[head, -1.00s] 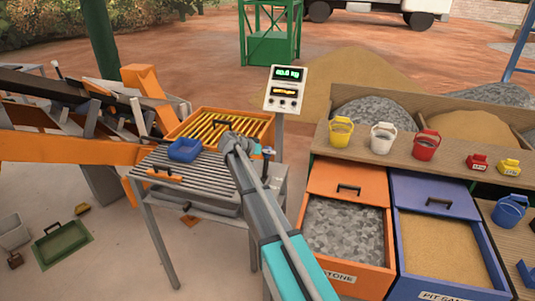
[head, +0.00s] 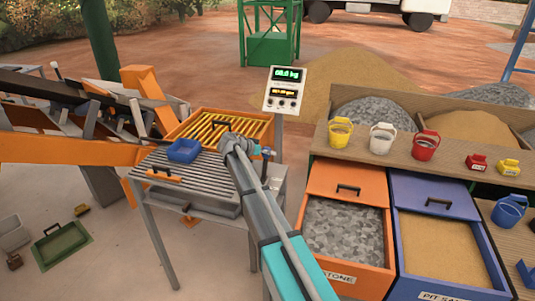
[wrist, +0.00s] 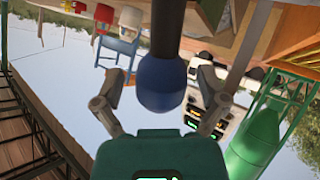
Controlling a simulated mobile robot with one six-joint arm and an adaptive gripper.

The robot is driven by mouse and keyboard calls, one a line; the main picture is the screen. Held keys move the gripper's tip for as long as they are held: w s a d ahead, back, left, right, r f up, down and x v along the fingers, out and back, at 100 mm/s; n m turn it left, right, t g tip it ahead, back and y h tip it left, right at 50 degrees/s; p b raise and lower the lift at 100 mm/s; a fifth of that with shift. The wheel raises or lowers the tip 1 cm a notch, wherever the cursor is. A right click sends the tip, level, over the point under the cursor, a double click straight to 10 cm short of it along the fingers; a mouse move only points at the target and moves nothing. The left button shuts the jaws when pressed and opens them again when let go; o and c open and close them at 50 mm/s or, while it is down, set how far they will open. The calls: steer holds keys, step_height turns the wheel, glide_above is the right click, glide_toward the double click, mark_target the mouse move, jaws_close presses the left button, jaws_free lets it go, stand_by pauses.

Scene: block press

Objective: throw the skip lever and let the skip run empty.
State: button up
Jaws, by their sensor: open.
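A lever with a round blue knob (wrist: 162,86) on a dark rod fills the middle of the wrist view, which looks tilted over. My gripper (wrist: 160,76) is open, with one finger on each side of the knob and a visible gap to each. In the head view my gripper (head: 250,148) is beside the roller table's right end, and a small blue part, apparently the knob (head: 267,152), shows just right of it. Most of the lever is hidden there. I cannot tell for sure which part is the skip.
A blue tray (head: 184,150) sits on the roller table (head: 190,178). A display box (head: 285,90) on a post stands close behind my gripper. An orange stone drawer (head: 347,235) and a blue sand drawer (head: 440,255) are open at right. Several buckets stand on the ledge.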

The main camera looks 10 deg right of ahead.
mark_target(263, 174)
steer(key=shift+s, duration=0.1)
steer(key=shift+s+a+f, duration=0.1)
steer(key=shift+s+a, duration=0.15)
steer(key=shift+s, duration=0.2)
steer(key=s+a, duration=0.1)
steer(key=s+a+n+y, duration=0.1)
steer(key=shift+s+f, duration=0.3)
steer(key=shift+f, duration=0.1)
steer(key=s+f, duration=0.1)
steer(key=s, duration=0.2)
steer(key=s+f+n+g+y, duration=0.1)
steer(key=s, duration=0.2)
steer(key=s+d+f+n+y, duration=0.1)
steer(key=s, duration=0.1)
steer(key=shift+s+f+g, duration=0.25)
steer(key=shift+s+g, duration=0.05)
steer(key=shift+s, duration=0.1)
steer(key=s+a+f+n+y, duration=0.1)
steer(key=s+n+y, duration=0.1)
steer(key=s, duration=0.5)
steer(key=s+a+f+n+g+y, duration=0.1)
steer(key=s+a+f+n+y, duration=0.1)
steer(key=s, duration=0.6)
steer(key=s+a+f+n+g+y, duration=0.1)
steer(key=s+f+n+y, duration=0.1)
steer(key=s, duration=0.6)
steer(key=shift+s+a+n+y, duration=0.2)
steer(key=shift+n+y, duration=0.4)
steer(key=shift+y, duration=0.6)
